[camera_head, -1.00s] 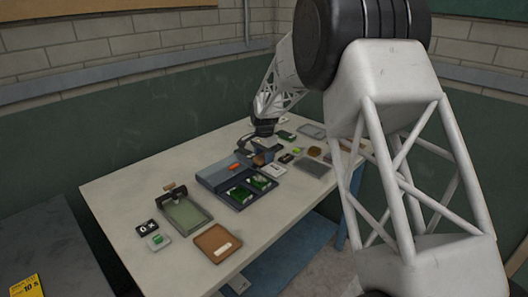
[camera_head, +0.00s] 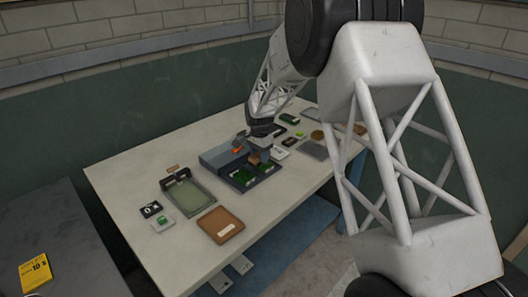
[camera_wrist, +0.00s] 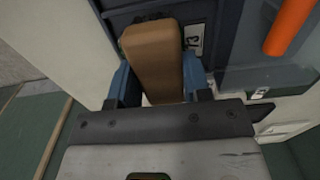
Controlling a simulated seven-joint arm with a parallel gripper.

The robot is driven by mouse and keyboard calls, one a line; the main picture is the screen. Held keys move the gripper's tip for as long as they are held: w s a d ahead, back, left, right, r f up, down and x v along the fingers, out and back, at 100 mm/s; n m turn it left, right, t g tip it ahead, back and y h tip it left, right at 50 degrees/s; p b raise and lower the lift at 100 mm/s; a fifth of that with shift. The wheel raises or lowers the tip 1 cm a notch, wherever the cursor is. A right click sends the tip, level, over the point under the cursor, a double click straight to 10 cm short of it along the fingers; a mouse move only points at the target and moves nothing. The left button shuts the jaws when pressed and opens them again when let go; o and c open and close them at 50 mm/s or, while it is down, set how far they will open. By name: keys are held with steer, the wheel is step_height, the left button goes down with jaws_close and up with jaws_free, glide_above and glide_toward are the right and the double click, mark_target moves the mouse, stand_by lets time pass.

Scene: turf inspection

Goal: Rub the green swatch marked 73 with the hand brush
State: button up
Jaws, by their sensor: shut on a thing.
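The hand brush (camera_wrist: 153,55) shows its tan wooden handle between the blue fingers of my gripper (camera_wrist: 158,82), which is shut on it. In the head view the brush (camera_head: 254,157) is at the tip of my gripper (camera_head: 259,143), over the blue-grey tray (camera_head: 213,156). A white label reading 73 (camera_wrist: 195,38) shows just beyond the brush in the wrist view. Two green swatches lie in the tray, a left one (camera_head: 242,178) and a right one (camera_head: 266,168). The brush hides much of the 73 compartment, and I cannot tell whether its bristles touch the swatch.
An orange bar (camera_wrist: 290,25) lies on the tray's other part, near my gripper. A shallow green tray (camera_head: 188,197), a brown tray (camera_head: 221,225) and small marked tiles (camera_head: 151,209) are nearer on the table. Several small items lie beyond my gripper.

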steer(key=shift+s+a, duration=0.6)
steer(key=shift+a, duration=0.05)
steer(key=shift+s+d, duration=0.1)
steer(key=shift+s, duration=0.15)
steer(key=shift+s+d, duration=0.15)
steer(key=shift+d, duration=0.15)
steer(key=shift+w+d, duration=2.15)
steer(key=shift+w, duration=0.05)
steer(key=shift+s+d+r, duration=0.1)
steer(key=shift+s+d, duration=0.15)
steer(key=shift+s, duration=0.1)
steer(key=shift+s+a, duration=2.1)
steer(key=shift+a, duration=0.05)
steer(key=shift+s+a+r, duration=0.1)
steer(key=shift+r, duration=3.85)
